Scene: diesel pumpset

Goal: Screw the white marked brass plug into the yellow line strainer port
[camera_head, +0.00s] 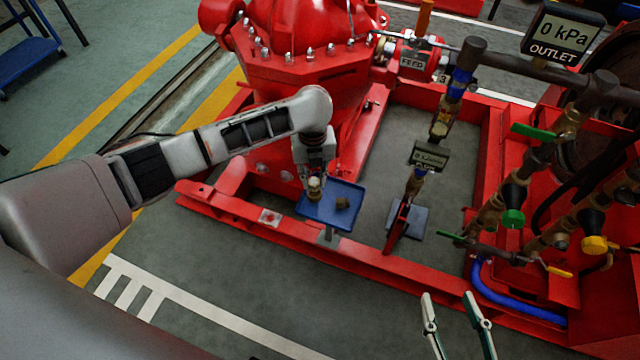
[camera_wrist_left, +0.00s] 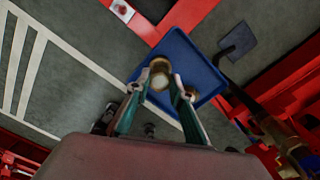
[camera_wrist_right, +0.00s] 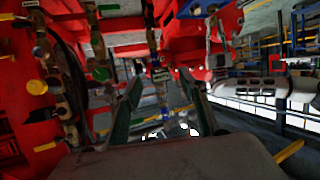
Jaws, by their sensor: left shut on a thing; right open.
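My left gripper (camera_head: 314,192) is shut on a brass plug (camera_wrist_left: 160,79) with a pale, whitish end face, above the blue tray (camera_head: 318,216). The plug also shows between the fingertips in the head view (camera_head: 315,184). A second brass piece (camera_head: 342,203) lies on the tray, to the right of the held plug. My right gripper (camera_head: 449,296) is open and empty, low in the head view, over the floor. The line with the yellow knob (camera_head: 594,244) stands at the right, beside the green-knobbed line (camera_head: 513,219). I cannot make out the strainer port itself.
The red base frame (camera_head: 375,262) runs between the tray and the right-hand pipes. A blue hose (camera_head: 510,307) curves along the frame at lower right. A display reading 0 kPa (camera_head: 563,36) stands above the pipes. The grey floor in front is clear.

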